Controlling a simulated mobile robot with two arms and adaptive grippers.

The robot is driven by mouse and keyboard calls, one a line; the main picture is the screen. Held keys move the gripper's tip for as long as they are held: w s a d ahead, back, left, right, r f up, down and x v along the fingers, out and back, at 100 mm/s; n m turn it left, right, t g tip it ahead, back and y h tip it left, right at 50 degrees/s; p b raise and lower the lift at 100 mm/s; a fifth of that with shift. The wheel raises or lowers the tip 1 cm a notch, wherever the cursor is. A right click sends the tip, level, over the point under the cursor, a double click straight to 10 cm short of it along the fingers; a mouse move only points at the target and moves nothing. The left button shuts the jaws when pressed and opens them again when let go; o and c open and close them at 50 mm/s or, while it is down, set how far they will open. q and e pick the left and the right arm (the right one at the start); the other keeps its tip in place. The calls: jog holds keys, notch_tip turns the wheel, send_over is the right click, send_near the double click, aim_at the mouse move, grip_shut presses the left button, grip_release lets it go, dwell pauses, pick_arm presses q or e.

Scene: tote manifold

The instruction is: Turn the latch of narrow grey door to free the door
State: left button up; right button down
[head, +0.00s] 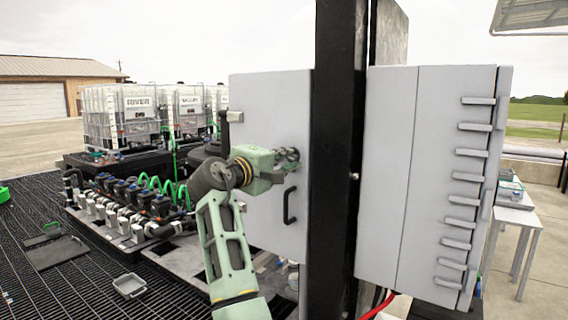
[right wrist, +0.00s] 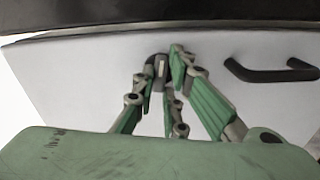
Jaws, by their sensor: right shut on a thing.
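The narrow grey door (head: 265,100) is the flat pale panel left of the black post in the head view, and it looks closed. It fills much of the right wrist view (right wrist: 85,80). It has a black bar handle (head: 289,205), which also shows in the right wrist view (right wrist: 270,73). My right gripper (head: 291,158) is at the door's right side, above the handle. In the right wrist view its green fingers (right wrist: 165,75) are shut on a small dark latch (right wrist: 160,65), partly hidden by the fingers. My left gripper is out of view.
A black post (head: 337,150) stands just right of the door. A grey cabinet (head: 410,170) with several flat bars is beyond it. Pumps and hoses (head: 130,205) sit at the left, before white caged tanks (head: 125,112). Open grating floor (head: 90,285) lies at lower left.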

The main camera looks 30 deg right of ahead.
jog(key=m+b, duration=0.2)
jog(key=m, duration=0.1)
jog(key=m+b, duration=0.1)
jog(key=shift+f, duration=0.25)
jog(key=m+b, duration=0.2)
jog(key=m, duration=0.3)
jog(key=m+b, duration=0.1)
jog(key=m, duration=0.2)
jog(key=shift+m, duration=0.3)
jog(key=shift+r+m+b, duration=0.1)
jog(key=shift+m+b, duration=0.5)
jog(key=shift+m, duration=1.3)
jog(key=c, duration=1.8)
grip_release()
jog(key=shift+r, duration=0.1)
